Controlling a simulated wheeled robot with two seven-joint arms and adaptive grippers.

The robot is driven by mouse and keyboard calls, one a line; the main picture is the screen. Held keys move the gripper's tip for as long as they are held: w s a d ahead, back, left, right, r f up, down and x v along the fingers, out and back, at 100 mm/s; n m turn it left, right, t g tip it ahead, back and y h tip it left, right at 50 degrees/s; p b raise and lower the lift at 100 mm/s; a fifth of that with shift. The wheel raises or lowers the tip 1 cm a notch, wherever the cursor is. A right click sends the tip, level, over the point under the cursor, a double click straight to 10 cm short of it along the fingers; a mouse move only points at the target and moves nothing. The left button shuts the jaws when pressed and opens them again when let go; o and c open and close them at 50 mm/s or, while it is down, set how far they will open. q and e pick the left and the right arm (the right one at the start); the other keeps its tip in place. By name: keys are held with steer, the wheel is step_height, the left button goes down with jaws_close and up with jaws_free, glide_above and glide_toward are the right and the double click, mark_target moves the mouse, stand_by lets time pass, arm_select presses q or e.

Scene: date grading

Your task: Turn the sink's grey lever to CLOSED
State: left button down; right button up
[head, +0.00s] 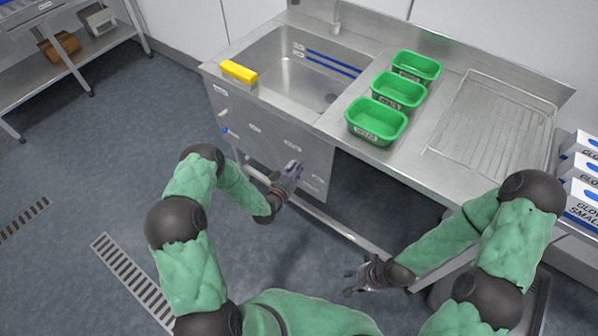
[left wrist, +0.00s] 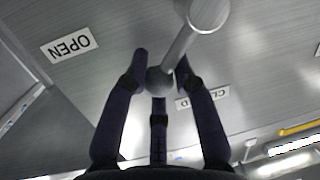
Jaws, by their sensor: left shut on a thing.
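The grey lever (left wrist: 181,46) runs from its round hub at the top right of the left wrist view to a ball end between my left gripper's fingers. My left gripper (left wrist: 160,72) is shut on the lever's ball end. The OPEN label (left wrist: 69,44) is to the left. The CLOSED label (left wrist: 212,96) is below the ball and partly hidden by a finger. In the head view my left gripper (head: 293,170) is at the front panel of the sink (head: 268,50), and the lever cannot be made out there. My right gripper (head: 355,282) looks open and empty, low in front of the counter.
A yellow block (head: 239,72) lies on the sink's front left rim. Several green tubs, one at the front (head: 376,121), stand right of the basin, beside a wire rack (head: 495,120). Glove boxes (head: 583,185) are at the far right.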

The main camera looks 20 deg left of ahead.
mark_target(293, 156)
arm_select(q)
steer(key=n, duration=0.1)
steer(key=a+n, duration=0.1)
steer(key=a+n+b, duration=0.1)
steer(key=n, duration=0.1)
steer(key=shift+w+a+r+g+h, duration=0.2)
steer(key=shift+w+r+g+h, duration=0.1)
steer(key=shift+r+g, duration=0.1)
steer(key=n, duration=0.1)
steer(key=a+n+h, duration=0.1)
steer(key=shift+w+a+r+n+b, duration=0.2)
steer(key=shift+n+b, duration=0.1)
steer(key=shift+b, duration=0.1)
steer(key=shift+a+f+n+g, duration=0.1)
steer(key=shift+a+n+g, duration=0.05)
steer(key=shift+n+g, duration=0.2)
steer(key=c, duration=0.9)
jaws_free()
steer(key=shift+w, duration=0.1)
steer(key=shift+w+r, duration=0.1)
steer(key=shift+r, duration=0.1)
steer(key=shift+a, duration=0.1)
steer(key=v, duration=1.2)
steer(key=shift+a+f, duration=0.1)
steer(key=shift+f, duration=0.15)
